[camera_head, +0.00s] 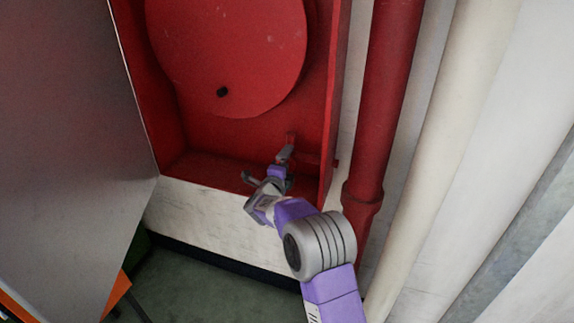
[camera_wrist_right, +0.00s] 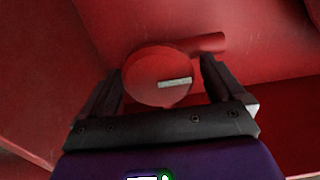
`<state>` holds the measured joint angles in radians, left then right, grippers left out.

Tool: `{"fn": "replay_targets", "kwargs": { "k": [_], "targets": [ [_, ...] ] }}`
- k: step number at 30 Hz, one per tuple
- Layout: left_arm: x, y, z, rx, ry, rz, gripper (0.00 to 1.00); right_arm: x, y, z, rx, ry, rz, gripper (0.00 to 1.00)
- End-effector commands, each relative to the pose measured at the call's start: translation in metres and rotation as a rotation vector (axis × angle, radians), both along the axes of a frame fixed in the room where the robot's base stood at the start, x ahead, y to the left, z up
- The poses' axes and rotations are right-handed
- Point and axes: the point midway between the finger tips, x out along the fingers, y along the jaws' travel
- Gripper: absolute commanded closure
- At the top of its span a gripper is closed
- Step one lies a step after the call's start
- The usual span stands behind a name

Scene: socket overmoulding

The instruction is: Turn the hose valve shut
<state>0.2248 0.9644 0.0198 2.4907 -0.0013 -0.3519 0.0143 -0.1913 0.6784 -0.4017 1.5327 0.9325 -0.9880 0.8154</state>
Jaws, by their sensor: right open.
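The hose valve shows in the right wrist view as a round red handwheel (camera_wrist_right: 150,66) with a pale bar on its face. A short red pipe (camera_wrist_right: 208,43) sticks out behind it to the right. My right gripper (camera_wrist_right: 160,82) is open, one dark finger on each side of the wheel; I cannot tell whether they touch it. In the head view my right gripper (camera_head: 267,167) is in the lower right of the red hose cabinet (camera_head: 190,165). There it mostly hides the valve. My left gripper is not in view.
A large red hose reel disc (camera_head: 228,45) with a black knob fills the upper cabinet. The cabinet's right side wall (camera_head: 334,110) is close to my right arm. A thick red pipe (camera_head: 388,90) stands to the right. A grey panel (camera_head: 65,130) covers the left.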

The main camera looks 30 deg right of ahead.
Motion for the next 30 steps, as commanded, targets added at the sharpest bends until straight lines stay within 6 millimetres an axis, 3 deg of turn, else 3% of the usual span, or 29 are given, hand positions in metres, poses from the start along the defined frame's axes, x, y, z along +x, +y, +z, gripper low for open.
{"fn": "replay_targets", "kwargs": {
  "k": [7,21,30],
  "targets": [
    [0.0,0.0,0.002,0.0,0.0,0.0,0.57,-0.005,0.007,0.0,0.0,0.001,0.001,0.04],
    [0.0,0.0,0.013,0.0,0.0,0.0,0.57,-0.046,0.055,0.0,0.0,0.001,0.002,0.04],
    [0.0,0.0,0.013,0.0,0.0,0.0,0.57,-0.049,0.058,0.0,0.0,0.0,0.0,0.04]
  ]
}}
